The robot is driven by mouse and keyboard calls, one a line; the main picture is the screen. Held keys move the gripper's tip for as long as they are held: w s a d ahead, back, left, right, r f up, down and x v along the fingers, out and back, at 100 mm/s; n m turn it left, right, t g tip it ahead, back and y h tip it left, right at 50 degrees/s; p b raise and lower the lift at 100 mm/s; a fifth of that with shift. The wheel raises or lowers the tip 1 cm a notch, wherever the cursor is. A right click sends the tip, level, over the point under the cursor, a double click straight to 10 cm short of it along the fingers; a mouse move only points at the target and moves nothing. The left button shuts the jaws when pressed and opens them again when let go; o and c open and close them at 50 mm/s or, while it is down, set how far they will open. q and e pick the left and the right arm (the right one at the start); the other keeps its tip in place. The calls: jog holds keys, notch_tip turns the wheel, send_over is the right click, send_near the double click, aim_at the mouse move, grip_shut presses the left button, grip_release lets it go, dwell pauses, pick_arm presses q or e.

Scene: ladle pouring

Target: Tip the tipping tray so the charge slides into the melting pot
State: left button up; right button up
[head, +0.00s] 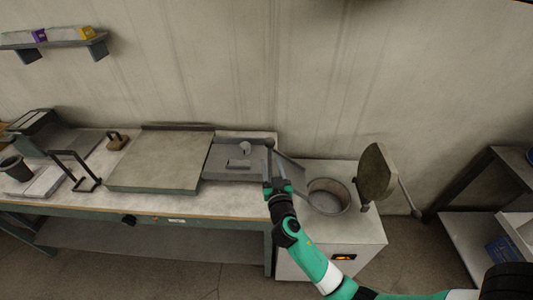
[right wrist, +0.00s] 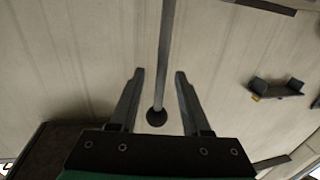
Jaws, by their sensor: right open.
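The grey tipping tray (head: 226,172) sits at the right end of the bench, with the small pale charge (head: 244,148) on it. The melting pot (head: 328,196) is an open round pot to the right of the tray, and its inside looks empty. My right gripper (head: 269,182) is beside the tray's right edge, at an upright rod (head: 268,160). In the right wrist view the rod (right wrist: 165,50) ends in a dark knob (right wrist: 157,117) between my open, empty fingers (right wrist: 157,80), with gaps on both sides. My left gripper is out of view.
A round lid (head: 377,172) stands raised to the right of the pot, with a handle sticking out. A large flat plate (head: 160,162) lies left of the tray. A dark frame (head: 75,168) and a cup (head: 15,168) are farther left. A shelf (head: 490,195) stands at the right.

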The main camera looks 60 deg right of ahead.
jog(key=x, duration=0.5)
jog(key=shift+w+d, duration=0.3)
jog(key=shift+w, duration=0.05)
grip_shut()
dwell(1.0)
